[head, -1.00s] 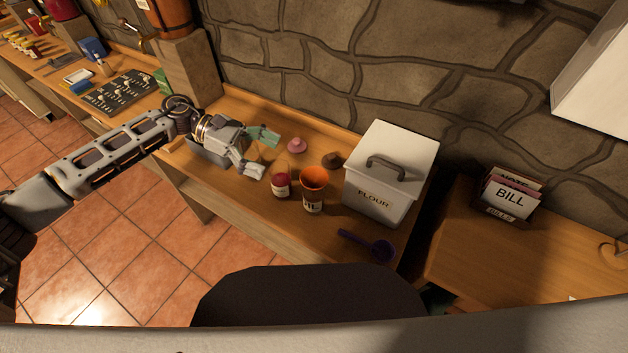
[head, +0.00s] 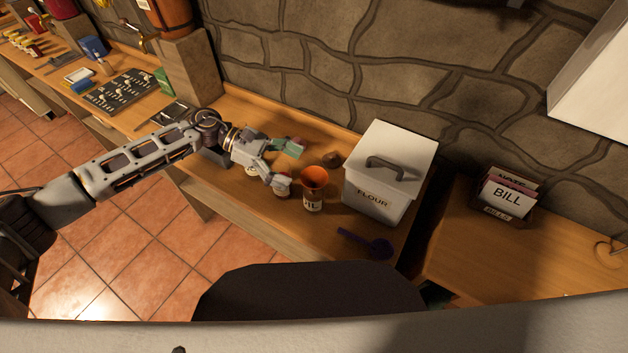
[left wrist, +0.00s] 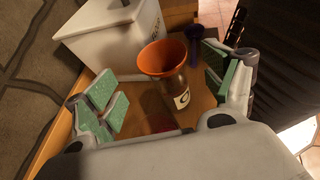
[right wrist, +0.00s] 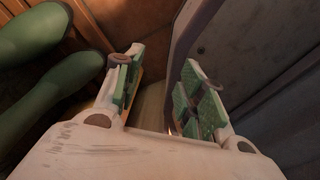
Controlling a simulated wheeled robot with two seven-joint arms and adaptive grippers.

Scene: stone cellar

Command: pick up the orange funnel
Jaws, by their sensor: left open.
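The orange funnel (head: 314,177) stands mouth up in the neck of a labelled bottle (head: 312,202) on the wooden bench. In the left wrist view the funnel (left wrist: 163,57) and bottle (left wrist: 180,97) are ahead of my fingers, between their two sides. My left gripper (head: 289,167) is open and empty, just left of the funnel and apart from it. In the head view it partly hides a red jar (head: 282,194). The funnel's spout is hidden in the bottle. My right gripper (right wrist: 160,88) shows only in its wrist view, open with nothing between its fingers.
A white flour bin (head: 378,190) stands close right of the funnel. A brown item (head: 332,159) lies behind it, and a purple scoop (head: 366,243) lies at the front. Green boots (right wrist: 45,60) and a dark panel are near my right gripper.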

